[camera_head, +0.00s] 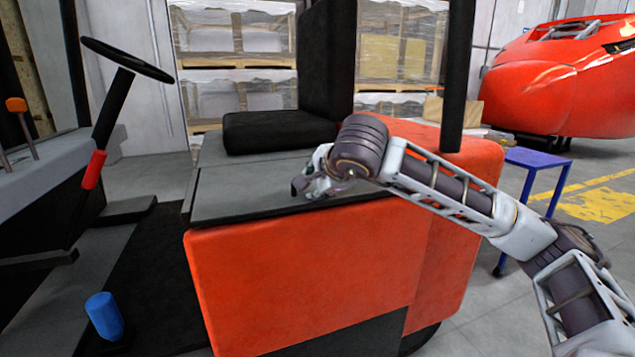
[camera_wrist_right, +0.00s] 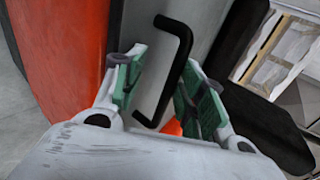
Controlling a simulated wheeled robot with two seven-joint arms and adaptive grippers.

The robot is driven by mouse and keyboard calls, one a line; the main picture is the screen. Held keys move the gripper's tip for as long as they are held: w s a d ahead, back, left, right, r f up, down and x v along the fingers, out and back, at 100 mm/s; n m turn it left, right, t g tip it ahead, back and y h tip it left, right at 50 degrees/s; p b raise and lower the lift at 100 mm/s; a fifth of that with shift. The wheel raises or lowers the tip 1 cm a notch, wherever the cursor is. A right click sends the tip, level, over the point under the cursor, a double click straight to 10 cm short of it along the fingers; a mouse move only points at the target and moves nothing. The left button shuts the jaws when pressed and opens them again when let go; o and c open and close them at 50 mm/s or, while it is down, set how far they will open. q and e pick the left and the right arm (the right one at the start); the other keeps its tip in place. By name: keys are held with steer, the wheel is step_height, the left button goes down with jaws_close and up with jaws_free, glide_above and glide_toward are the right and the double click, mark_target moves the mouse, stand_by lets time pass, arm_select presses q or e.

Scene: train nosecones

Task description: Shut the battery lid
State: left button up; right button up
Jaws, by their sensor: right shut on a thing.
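The battery lid (camera_head: 240,190) is the grey panel on top of the orange forklift body (camera_head: 300,275), in front of the seat. It looks about level in the head view; I cannot tell whether a small gap is under its edge. In the right wrist view the lid (camera_wrist_right: 150,25) carries a black bar handle (camera_wrist_right: 178,70). My right gripper (camera_head: 308,186) is at the lid's front right part. My left gripper is not in view.
The black seat (camera_head: 275,131) stands behind the lid, with a black post (camera_head: 460,80) to its right. A steering wheel (camera_head: 126,60) and a blue knob (camera_head: 104,316) are at the left. A blue table (camera_head: 537,158) stands on the right, near open floor.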

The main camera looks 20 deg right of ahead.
steer(key=v, duration=1.2)
steer(key=shift+s, duration=0.1)
stand_by(0.4)
